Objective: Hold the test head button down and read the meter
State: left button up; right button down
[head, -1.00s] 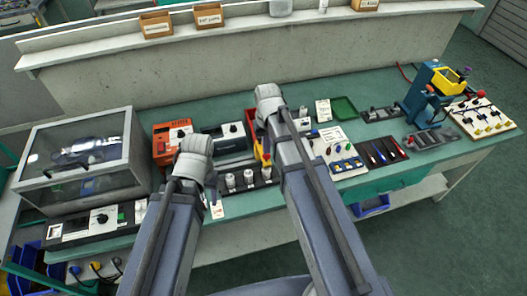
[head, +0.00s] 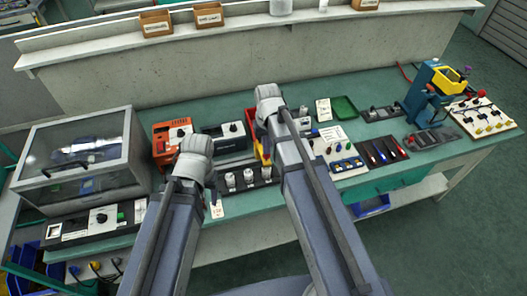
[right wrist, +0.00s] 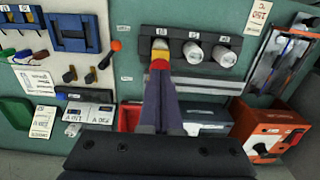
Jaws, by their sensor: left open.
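An orange box with a white dial face (head: 180,134) stands at the back left of the bench; it also shows in the right wrist view (right wrist: 272,140). I cannot tell which part is the test head button. My left gripper (head: 213,196) is open and empty above the bench front, left of a dark rack (head: 240,189) with white cylinders. My right gripper (right wrist: 161,68) reaches the rack's end cylinder in the right wrist view, its fingers close together. A yellow and red piece (right wrist: 160,57) shows at the fingertips; whether it is gripped is unclear. My arm hides much of this in the head view.
A clear-lidded chamber (head: 82,155) stands at the left, with a control panel (head: 100,222) in front. A dark dial unit (head: 226,137) is beside the orange box. Switch boards (head: 338,152), a tool tray (head: 383,152) and a blue-yellow machine (head: 440,85) fill the right.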

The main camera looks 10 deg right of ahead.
jog(key=shift+f+b, duration=1)
jog(key=shift+f, duration=0.05)
jog(key=shift+r, duration=0.1)
dwell(1.0)
notch_tip(320, 180, up, 7)
jog(key=p, duration=0.7)
dwell(0.3)
jog(key=shift+s+a, duration=0.15)
jog(key=s+a+f+n+h+b, duration=0.1)
jog(key=s+a+f+n+b, duration=0.2)
jog(key=s+a, duration=0.7)
jog(key=s, duration=0.4)
jog(key=shift+f+b, duration=0.3)
jog(key=shift+f, duration=0.05)
jog(key=shift+a, duration=0.2)
